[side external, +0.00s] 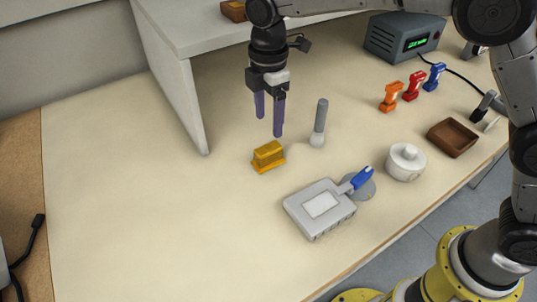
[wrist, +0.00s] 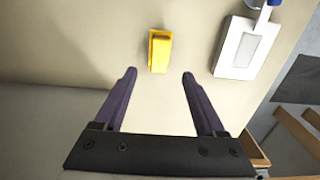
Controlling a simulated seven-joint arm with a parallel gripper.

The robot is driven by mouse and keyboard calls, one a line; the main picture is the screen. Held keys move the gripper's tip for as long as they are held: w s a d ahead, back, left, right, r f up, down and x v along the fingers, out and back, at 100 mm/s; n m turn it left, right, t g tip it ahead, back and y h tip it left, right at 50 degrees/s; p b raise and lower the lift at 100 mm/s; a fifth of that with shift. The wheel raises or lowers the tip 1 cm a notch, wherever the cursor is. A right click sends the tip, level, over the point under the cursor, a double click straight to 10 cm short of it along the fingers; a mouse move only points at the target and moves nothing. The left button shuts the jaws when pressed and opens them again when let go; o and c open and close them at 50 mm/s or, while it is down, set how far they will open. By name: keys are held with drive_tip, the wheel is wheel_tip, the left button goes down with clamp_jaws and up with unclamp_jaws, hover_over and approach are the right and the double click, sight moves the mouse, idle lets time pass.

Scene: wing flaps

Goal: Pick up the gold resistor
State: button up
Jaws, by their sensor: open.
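The gold resistor (side external: 268,157) is a small ribbed golden block lying on the table, near the middle of the side view. In the wrist view the gold resistor (wrist: 160,51) lies ahead of the fingertips, roughly centred between them. My gripper (side external: 270,126) has two purple fingers pointing down and hangs above the table, close to the resistor and apart from it. In the wrist view my gripper (wrist: 158,72) is open with nothing between its fingers.
A grey brush-like tool (side external: 319,124) stands right of my gripper. A grey box (side external: 320,208) with a blue-handled part lies in front, beside a white round container (side external: 405,162). A raised shelf (side external: 172,75) and its side panel stand behind left. The table's left side is clear.

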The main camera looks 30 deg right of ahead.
sight(268, 148)
wheel_tip(268, 148, down, 10)
drive_tip(key=shift+f, duration=0.1)
idle(0.4)
clamp_jaws()
idle(0.3)
